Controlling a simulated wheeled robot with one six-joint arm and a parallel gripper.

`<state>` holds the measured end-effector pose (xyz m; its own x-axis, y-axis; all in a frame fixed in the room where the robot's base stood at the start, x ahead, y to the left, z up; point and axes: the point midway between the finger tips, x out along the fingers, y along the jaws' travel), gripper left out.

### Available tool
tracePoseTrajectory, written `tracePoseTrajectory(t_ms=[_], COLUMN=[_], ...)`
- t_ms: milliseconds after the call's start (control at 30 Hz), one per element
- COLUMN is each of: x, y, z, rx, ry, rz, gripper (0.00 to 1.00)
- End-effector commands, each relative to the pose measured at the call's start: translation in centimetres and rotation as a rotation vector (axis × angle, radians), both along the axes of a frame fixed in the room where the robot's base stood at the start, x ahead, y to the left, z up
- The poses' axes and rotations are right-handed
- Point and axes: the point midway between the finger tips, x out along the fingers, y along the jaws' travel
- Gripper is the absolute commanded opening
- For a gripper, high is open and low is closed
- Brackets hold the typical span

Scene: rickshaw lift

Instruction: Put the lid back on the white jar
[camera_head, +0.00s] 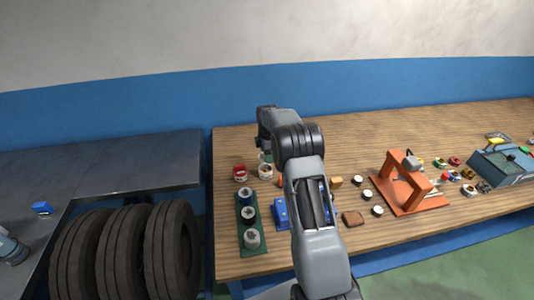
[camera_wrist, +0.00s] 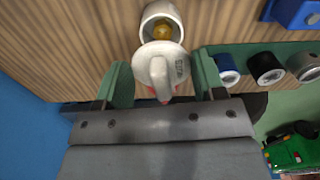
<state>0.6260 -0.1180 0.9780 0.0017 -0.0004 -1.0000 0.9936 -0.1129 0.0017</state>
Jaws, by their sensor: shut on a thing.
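My gripper (camera_wrist: 163,78) is shut on a pale round lid (camera_wrist: 158,66), which sits between its two green fingers in the wrist view. The lid has a small raised handle and some dark marking. The open white jar (camera_wrist: 150,12) is just beyond the lid at the top of that view, with a yellowish round content inside. The lid is beside the jar's mouth and overlaps its near rim in the picture; I cannot tell whether they touch. In the head view the jar (camera_head: 265,172) stands just below my gripper (camera_head: 264,156). The held lid is hard to make out there.
A red can (camera_head: 240,173) stands left of the jar. A green strip (camera_head: 240,222) holds three cylinders nearer the front. A blue block (camera_head: 280,212), several small pots and an orange press (camera_head: 407,186) lie rightward. The table's back left is clear.

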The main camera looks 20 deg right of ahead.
Motion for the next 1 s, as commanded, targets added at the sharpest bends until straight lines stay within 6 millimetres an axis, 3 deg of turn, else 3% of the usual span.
tracePoseTrajectory(t_ms=[533, 1000], x=[0.0, 0.0], y=[0.0, 0.0], z=[-4.8, -5.4], rx=[0.000, 0.000], ry=[0.000, 0.000], rz=[-0.001, -0.001], gripper=[0.41, 0.41])
